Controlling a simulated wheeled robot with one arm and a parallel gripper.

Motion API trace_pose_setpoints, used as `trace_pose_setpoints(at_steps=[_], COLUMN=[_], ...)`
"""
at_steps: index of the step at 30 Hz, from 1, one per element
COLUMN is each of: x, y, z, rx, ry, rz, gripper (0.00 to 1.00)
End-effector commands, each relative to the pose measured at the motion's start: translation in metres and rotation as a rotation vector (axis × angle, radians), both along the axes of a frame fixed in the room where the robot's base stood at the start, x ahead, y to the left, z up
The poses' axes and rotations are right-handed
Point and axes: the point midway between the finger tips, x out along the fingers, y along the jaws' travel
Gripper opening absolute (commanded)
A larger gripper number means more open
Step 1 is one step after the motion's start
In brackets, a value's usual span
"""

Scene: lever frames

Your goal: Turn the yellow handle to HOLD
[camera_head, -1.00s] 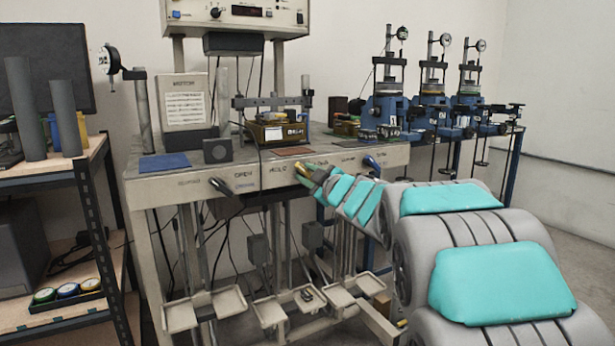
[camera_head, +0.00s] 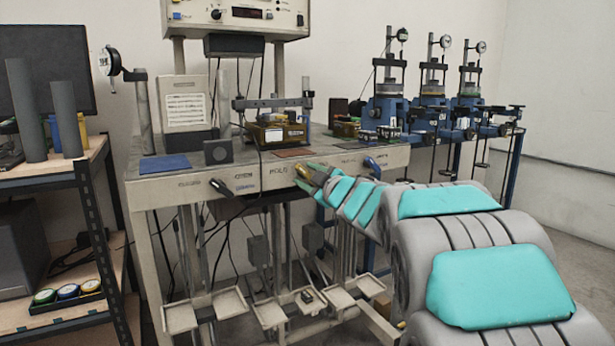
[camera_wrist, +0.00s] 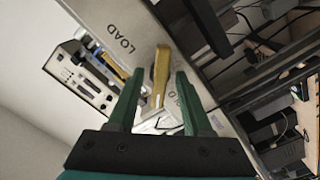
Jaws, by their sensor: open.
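The yellow handle (camera_wrist: 161,72) is on the front panel of the bench. In the wrist view it stands between the two green fingers of my gripper (camera_wrist: 157,85), with a visible gap on each side. My gripper is open around it and not closed on it. The word LOAD shows on the panel to the left of the handle. Another label is partly covered by the right finger, and I cannot read it fully. In the head view the yellow handle (camera_head: 303,172) is small and partly hidden by my gripper (camera_head: 314,178) at the panel's front.
A black handle (camera_head: 221,187) sits on the same panel to the left, and a blue handle (camera_head: 371,163) to the right. The bench top (camera_head: 220,170) carries instruments. White trays (camera_head: 215,305) are low beneath it. A shelf (camera_head: 55,180) stands at the left.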

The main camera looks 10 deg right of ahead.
Motion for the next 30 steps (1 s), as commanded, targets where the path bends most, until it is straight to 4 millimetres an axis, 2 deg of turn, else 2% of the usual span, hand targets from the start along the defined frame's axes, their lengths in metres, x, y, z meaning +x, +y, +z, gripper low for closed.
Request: trace_pose_setpoints(at_steps=[8, 19, 30], x=[-0.019, -0.067, -0.074], y=[-0.007, -0.023, -0.024], z=[0.002, 0.001, 0.0], rx=[0.0, -0.001, 0.0], ry=[-0.003, -0.001, 0.001], rz=[-0.001, -0.002, -0.001], gripper=[0.5, 0.5, 0.5])
